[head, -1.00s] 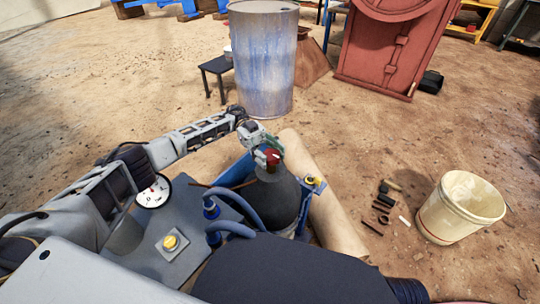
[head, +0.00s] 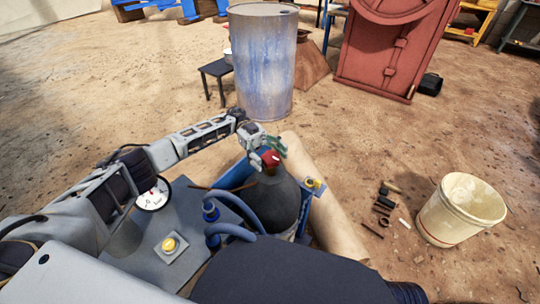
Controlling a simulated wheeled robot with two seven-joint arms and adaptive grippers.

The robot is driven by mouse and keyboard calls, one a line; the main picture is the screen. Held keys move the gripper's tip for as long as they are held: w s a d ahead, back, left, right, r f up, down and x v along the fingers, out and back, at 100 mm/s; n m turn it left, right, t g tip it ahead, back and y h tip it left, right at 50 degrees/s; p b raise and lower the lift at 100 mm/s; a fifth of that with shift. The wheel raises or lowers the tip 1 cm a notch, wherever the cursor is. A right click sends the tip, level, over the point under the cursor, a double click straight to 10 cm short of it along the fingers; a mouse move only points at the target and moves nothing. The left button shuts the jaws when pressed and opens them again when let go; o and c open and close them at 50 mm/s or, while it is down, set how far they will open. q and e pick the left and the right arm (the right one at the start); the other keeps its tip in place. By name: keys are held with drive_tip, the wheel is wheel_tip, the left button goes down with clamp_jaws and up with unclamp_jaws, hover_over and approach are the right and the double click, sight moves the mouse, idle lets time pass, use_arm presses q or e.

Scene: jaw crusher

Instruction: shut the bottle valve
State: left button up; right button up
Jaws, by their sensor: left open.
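A dark grey gas bottle (head: 272,203) stands upright at the middle of the head view, with a red valve handwheel (head: 270,158) on top. My left gripper (head: 268,157) is at the valve, reaching in from the upper left. Its fingers are open beside and around the red handwheel; whether they touch it I cannot tell. The gripper partly hides the valve. My right gripper is not in view.
A pale cylinder (head: 335,220) lies right of the bottle. A cream bucket (head: 450,222) and several small loose parts (head: 384,204) are on the ground at right. A blue-grey drum (head: 262,75) stands behind. A red machine door (head: 385,50) is at the back right.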

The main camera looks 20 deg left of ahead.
sight(270, 155)
use_arm(q)
drive_tip(key=shift+r, duration=5)
